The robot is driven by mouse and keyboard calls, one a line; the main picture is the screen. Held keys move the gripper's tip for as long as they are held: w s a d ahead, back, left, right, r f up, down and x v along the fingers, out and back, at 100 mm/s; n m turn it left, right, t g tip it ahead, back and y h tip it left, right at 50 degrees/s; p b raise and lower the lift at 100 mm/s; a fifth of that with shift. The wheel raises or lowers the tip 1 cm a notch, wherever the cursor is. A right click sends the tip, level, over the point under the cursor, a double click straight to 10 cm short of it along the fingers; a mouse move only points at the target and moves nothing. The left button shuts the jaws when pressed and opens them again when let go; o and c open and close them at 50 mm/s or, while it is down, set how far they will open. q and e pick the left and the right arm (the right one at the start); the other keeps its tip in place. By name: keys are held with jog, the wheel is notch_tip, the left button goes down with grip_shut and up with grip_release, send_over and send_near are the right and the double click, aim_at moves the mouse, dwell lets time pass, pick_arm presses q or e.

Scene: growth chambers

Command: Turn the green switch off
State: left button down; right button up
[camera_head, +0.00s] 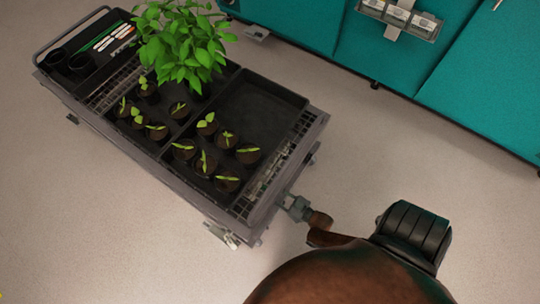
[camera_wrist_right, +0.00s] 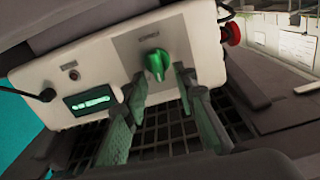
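The green switch (camera_wrist_right: 157,63) is a round knob on a grey plate of a white control box (camera_wrist_right: 100,70) in the right wrist view. The knob's grip ridge looks roughly upright in that view. My right gripper (camera_wrist_right: 160,82) is open, with one finger on each side just below the knob. Nothing is between its fingers, and I cannot tell whether a fingertip touches the knob. In the head view my right gripper (camera_head: 294,203) is small, at the near right end of the plant cart (camera_head: 180,185); the switch is hidden there. My left gripper is not in view.
The box also carries a lit green display (camera_wrist_right: 90,103) and a red button (camera_wrist_right: 232,34). The cart holds potted seedlings and a bushy plant (camera_head: 182,45). Teal cabinets (camera_head: 480,90) stand at the back right. The pale floor (camera_head: 90,230) around the cart is clear.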

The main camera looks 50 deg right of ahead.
grip_shut()
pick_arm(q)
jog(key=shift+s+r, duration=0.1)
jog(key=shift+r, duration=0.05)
pick_arm(e)
jog(key=shift+n, duration=0.3)
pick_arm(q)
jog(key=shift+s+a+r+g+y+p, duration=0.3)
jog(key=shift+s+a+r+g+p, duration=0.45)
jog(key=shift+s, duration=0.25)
pick_arm(e)
jog(key=n, duration=0.5)
jog(key=a+n, duration=0.1)
jog(key=n, duration=0.2)
jog(key=shift+f+n, duration=0.25)
jog(key=shift+n, duration=0.05)
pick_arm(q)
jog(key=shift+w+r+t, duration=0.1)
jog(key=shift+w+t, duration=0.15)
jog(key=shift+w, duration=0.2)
pick_arm(e)
jog(key=shift+n, duration=0.3)
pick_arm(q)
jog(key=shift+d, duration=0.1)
